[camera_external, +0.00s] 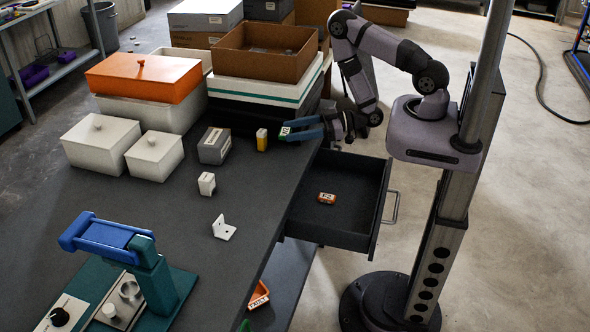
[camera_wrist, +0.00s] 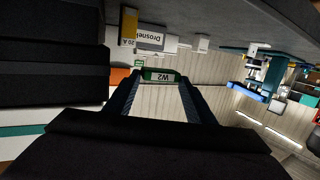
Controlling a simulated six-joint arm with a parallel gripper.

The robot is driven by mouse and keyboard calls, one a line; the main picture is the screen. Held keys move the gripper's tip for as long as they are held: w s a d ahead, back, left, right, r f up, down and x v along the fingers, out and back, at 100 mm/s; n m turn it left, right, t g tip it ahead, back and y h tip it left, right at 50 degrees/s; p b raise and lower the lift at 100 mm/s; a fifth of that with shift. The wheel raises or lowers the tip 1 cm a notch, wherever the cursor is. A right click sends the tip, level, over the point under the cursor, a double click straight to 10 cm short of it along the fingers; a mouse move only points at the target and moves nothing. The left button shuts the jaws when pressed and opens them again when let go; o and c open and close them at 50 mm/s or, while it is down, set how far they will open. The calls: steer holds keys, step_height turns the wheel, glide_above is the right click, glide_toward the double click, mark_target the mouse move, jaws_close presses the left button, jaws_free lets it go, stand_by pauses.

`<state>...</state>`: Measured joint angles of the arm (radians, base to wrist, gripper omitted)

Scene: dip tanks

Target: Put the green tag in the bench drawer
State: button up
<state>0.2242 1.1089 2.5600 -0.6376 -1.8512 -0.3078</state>
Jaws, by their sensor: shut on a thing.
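My gripper (camera_external: 297,131) is shut on the green tag (camera_external: 285,131) and holds it out over the bench, near its right edge. In the wrist view the green tag (camera_wrist: 160,76) has a white label reading W2 and sits between the two fingertips. The bench drawer (camera_external: 350,213) is pulled out on the right side of the bench, below and to the right of my gripper. An orange tag (camera_external: 326,198) with a pale label lies on the drawer floor; the rest of the visible floor is bare.
A large brown tray (camera_external: 265,65) on a pale box is behind. White lidded boxes (camera_external: 97,146) and an orange lidded box (camera_external: 148,78) stand farther left.

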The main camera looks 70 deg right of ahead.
steer(key=b, duration=0.5)
glide_above(295, 160)
step_height(295, 160, down, 5)
steer(key=shift+f, duration=0.25)
steer(key=shift+f, duration=0.1)
steer(key=shift+f+p, duration=0.65)
steer(key=shift+f, duration=1.25)
steer(key=shift+f, duration=0.2)
steer(key=o, duration=1.1)
